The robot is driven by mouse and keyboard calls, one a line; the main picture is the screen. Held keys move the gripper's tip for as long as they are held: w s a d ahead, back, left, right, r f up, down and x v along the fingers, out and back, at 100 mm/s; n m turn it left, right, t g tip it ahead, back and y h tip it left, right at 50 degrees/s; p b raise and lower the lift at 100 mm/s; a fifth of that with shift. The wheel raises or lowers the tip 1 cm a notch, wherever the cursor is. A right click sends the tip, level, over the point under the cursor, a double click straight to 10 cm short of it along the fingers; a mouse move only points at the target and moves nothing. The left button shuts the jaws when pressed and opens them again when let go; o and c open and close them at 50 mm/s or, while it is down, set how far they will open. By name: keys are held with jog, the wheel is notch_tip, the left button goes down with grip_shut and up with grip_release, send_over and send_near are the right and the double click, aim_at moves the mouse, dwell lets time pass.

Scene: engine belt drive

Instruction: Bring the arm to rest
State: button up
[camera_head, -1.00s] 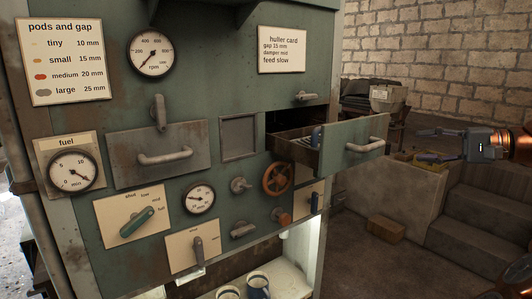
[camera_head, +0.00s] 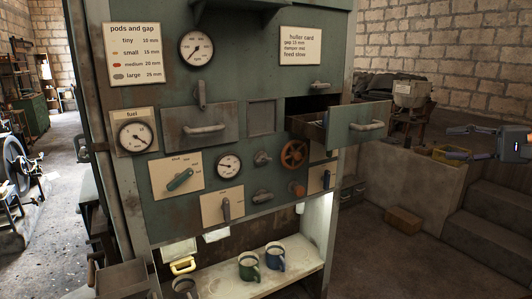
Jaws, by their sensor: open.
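My gripper (camera_head: 460,143) is at the right edge of the head view. Its two dark fingers point left and stand apart, with nothing between them. It is to the right of the pulled-out drawer (camera_head: 358,125) of the green cabinet (camera_head: 270,85), with a clear gap to the drawer's front. Most of my arm is outside the picture.
The open drawer juts out from the cabinet. Mugs (camera_head: 275,256) stand on the lit lower shelf (camera_head: 230,283). Concrete steps (camera_head: 485,215) and a brown block (camera_head: 403,220) are at right. The floor before the cabinet's right side is free.

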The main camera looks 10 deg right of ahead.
jog(key=w+a+f+n+g, duration=0.1)
jog(key=a+f+n+g, duration=0.2)
jog(key=a, duration=1)
jog(key=a+f+g, duration=0.4)
jog(key=a+f, duration=0.1)
jog(key=a, duration=0.7)
jog(key=s+a+f+n+g+h, duration=0.2)
jog(key=s+a+f+g+h, duration=0.15)
jog(key=s+a+f, duration=0.55)
jog(key=s+d+f+n+g+h, duration=0.1)
jog(key=s+f+h, duration=0.3)
jog(key=s+f, duration=0.4)
jog(key=s+d+f+n+g+h, duration=0.1)
jog(key=s+d+f+n+h, duration=0.1)
jog(key=s+f, duration=0.6)
jog(key=s+n+h, duration=0.1)
jog(key=s+h, duration=0.1)
jog(key=s, duration=0.2)
jog(key=shift+s+d+f+n, duration=0.15)
jog(key=shift+s+n, duration=0.1)
jog(key=shift+n, duration=0.05)
